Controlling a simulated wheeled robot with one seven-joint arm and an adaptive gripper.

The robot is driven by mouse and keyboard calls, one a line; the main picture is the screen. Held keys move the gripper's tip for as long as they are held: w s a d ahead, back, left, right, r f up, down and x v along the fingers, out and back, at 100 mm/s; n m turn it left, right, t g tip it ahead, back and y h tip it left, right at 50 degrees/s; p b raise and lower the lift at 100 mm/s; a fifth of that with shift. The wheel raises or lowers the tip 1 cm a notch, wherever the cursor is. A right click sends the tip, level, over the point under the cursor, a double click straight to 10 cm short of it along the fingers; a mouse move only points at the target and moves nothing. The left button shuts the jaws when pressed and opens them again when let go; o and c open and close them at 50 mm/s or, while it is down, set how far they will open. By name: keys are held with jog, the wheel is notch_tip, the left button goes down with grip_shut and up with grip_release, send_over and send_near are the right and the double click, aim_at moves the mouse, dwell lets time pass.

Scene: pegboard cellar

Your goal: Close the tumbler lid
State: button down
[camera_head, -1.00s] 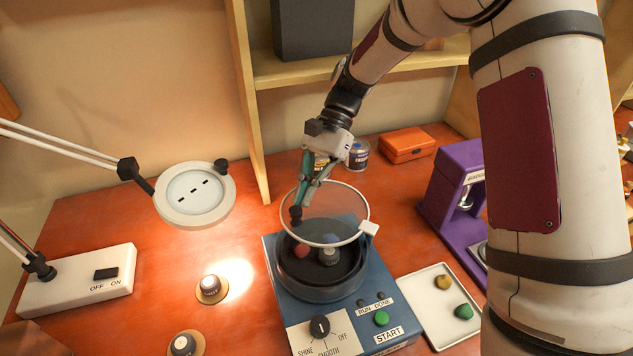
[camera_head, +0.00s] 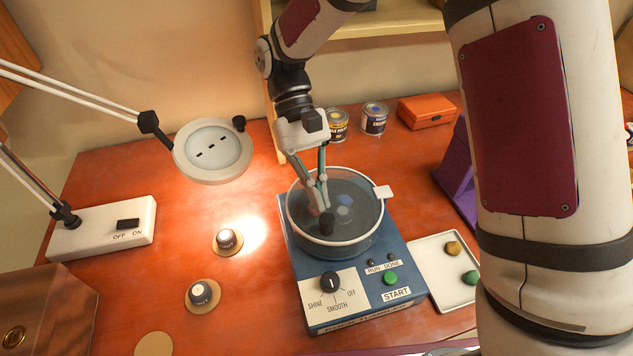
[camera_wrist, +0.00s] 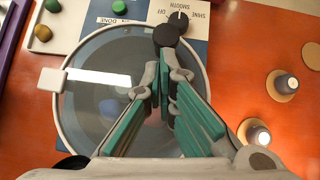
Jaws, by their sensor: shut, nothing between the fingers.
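The tumbler (camera_head: 345,296) is a blue machine with a round drum, a dial (camera_head: 330,283) and a green START button (camera_head: 390,278). Its clear lid (camera_head: 362,184) with a pale rim lies level over the drum and looks down on it. A white tab (camera_head: 384,192) sticks out from the rim, and it also shows in the wrist view (camera_wrist: 51,80). My gripper (camera_head: 326,222) is shut and empty, its fingertips pointing down at the lid. Whether they touch it I cannot tell. Stones show dimly through the lid.
A white tray (camera_head: 433,256) with a yellow stone and a green stone is right of the tumbler. Two paint cans (camera_head: 373,119) and an orange box (camera_head: 426,111) stand behind.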

jog(key=shift+s+n, duration=0.3)
jog(key=shift+s, duration=0.05)
jog(key=shift+d, duration=0.1)
dwell(0.3)
jog(key=v, duration=0.7)
jog(key=shift+w+r, duration=0.15)
jog(key=s+d+r+m+t+y, duration=0.2)
jog(key=s+d+r+t, duration=0.4)
jog(key=d+r, duration=0.35)
jog(key=s+d+r+m+t+y, duration=0.1)
jog(key=s+d+m+t, duration=0.1)
jog(key=s+d+t, duration=0.5)
jog(key=shift+s+d+r+m, duration=0.2)
jog(key=shift+s+d+m, duration=0.1)
jog(key=shift+s+d, duration=0.55)
jog(key=shift+s+a, duration=0.1)
jog(key=shift+a, duration=0.05)
dwell(0.4)
